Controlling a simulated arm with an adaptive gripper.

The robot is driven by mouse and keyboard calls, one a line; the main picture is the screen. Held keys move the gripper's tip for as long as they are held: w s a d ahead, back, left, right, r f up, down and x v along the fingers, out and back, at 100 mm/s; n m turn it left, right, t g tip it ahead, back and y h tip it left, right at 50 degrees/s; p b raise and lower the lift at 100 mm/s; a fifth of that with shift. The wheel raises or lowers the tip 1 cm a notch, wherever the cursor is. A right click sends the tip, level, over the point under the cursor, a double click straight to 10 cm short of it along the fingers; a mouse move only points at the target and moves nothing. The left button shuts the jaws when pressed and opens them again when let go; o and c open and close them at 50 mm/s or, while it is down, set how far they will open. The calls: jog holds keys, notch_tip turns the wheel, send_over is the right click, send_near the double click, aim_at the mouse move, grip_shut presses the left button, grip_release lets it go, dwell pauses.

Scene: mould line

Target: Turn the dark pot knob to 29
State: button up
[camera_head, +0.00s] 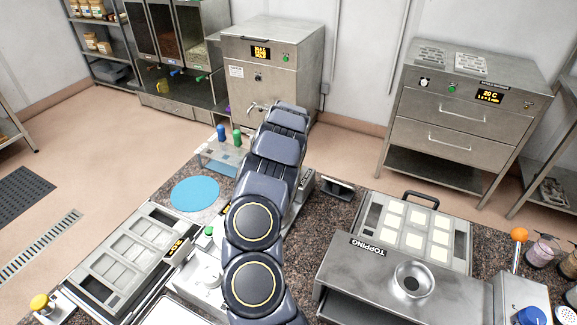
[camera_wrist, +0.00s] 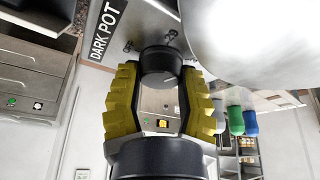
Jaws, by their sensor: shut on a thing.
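The dark pot knob (camera_wrist: 160,60) is a black round knob on a grey panel, at the top middle of the wrist view. A "DARK POT" label (camera_wrist: 103,30) stands to its left, and small digits that look like 28 (camera_wrist: 170,35) show just above it. My gripper (camera_wrist: 160,72) has its two yellow ribbed fingers on either side of the knob, shut on it. The knob's pointer is not clear enough to read. In the head view my arm hides the knob and the gripper.
A large shiny rounded metal surface (camera_wrist: 245,35) sits close at the right in the wrist view. In the head view, a mould tray (camera_head: 130,255) lies left of my arm and a "TOPPING" unit (camera_head: 365,275) right. Blue and green bottles (camera_head: 222,132) stand behind a blue disc (camera_head: 195,194).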

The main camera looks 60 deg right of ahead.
jog(key=n+t, duration=0.1)
jog(key=n, duration=0.2)
jog(key=shift+d+y, duration=0.1)
jog(key=shift+y, duration=0.3)
jog(key=shift+f+n+t+y, duration=0.1)
jog(key=shift+n+t+y, duration=0.4)
jog(key=shift+n, duration=1.6)
jog(key=o, duration=1.1)
jog(key=shift+o, duration=0.2)
